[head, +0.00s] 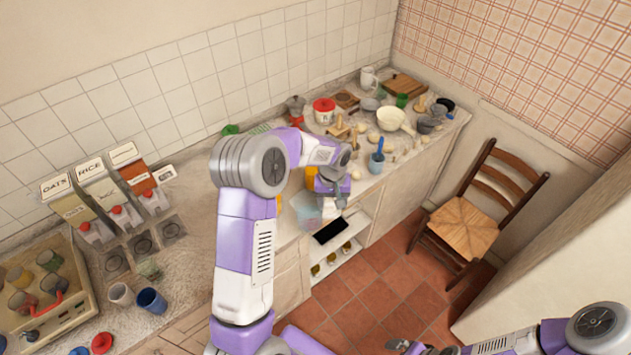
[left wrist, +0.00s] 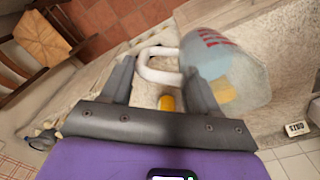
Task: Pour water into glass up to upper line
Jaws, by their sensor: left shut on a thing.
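A translucent pale-blue jug (head: 307,210) hangs near the front edge of the counter, under my left gripper (head: 330,190). In the left wrist view the jug (left wrist: 222,72) has red marks on its side and a white loop handle (left wrist: 152,66). My left gripper (left wrist: 160,72) is shut on that handle. A small see-through glass (head: 150,270) seems to stand on the counter at the left; no line on it can be made out. The water level in the jug is unclear. My right gripper (head: 408,346) is at the bottom edge, its jaws unclear.
A grey cup (head: 121,293) and a blue cup (head: 152,301) stand near the glass. A tray of mugs (head: 45,285) and dispensers labelled oats and rice (head: 98,190) are at the left. Dishes crowd the counter's far end. A wooden chair (head: 467,222) stands on the floor at right.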

